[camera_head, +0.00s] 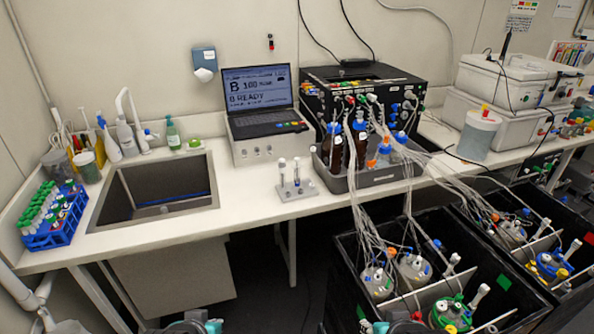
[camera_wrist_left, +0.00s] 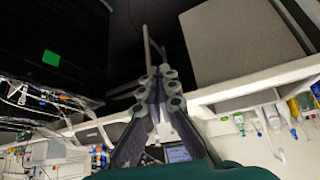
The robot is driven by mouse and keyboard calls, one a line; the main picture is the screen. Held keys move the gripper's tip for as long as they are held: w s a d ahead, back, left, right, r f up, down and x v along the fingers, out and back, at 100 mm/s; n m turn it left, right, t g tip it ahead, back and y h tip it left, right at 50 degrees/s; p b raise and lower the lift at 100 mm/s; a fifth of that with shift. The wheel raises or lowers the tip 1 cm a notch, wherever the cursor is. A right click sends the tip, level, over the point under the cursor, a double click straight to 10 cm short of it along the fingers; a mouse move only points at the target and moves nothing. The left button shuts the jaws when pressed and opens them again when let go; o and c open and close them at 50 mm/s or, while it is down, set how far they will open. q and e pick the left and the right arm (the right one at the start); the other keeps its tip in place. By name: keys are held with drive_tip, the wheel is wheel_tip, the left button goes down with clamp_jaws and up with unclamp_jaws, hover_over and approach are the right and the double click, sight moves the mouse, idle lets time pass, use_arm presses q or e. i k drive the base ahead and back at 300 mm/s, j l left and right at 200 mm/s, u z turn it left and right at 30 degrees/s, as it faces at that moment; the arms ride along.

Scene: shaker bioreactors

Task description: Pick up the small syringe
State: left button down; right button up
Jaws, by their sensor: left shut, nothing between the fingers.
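Two slim syringe-like items stand upright in a small grey holder (camera_head: 310,188) on the white bench, right of the sink: a left one (camera_head: 282,165) and a right one (camera_head: 297,165). They look much alike, and I cannot tell which is the small syringe. My left gripper (camera_wrist_left: 158,78) is shut and empty in the left wrist view, well away from the holder. Only the top of it shows at the bottom edge of the head view (camera_head: 192,325). A part of my right gripper (camera_head: 400,326) shows at the bottom edge too; its fingers are hidden.
A laptop (camera_head: 258,100) stands behind the holder. A grey tray of bottles (camera_head: 372,178) with tubing stands to its right. The sink (camera_head: 155,195) and a blue tube rack (camera_head: 55,232) are left. Black bins (camera_head: 345,250) stand in front right.

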sight(296, 170)
drive_tip(key=i+j, duration=0.2)
drive_tip(key=j, duration=0.15)
drive_tip(key=i+j, duration=0.45)
drive_tip(key=j, duration=0.25)
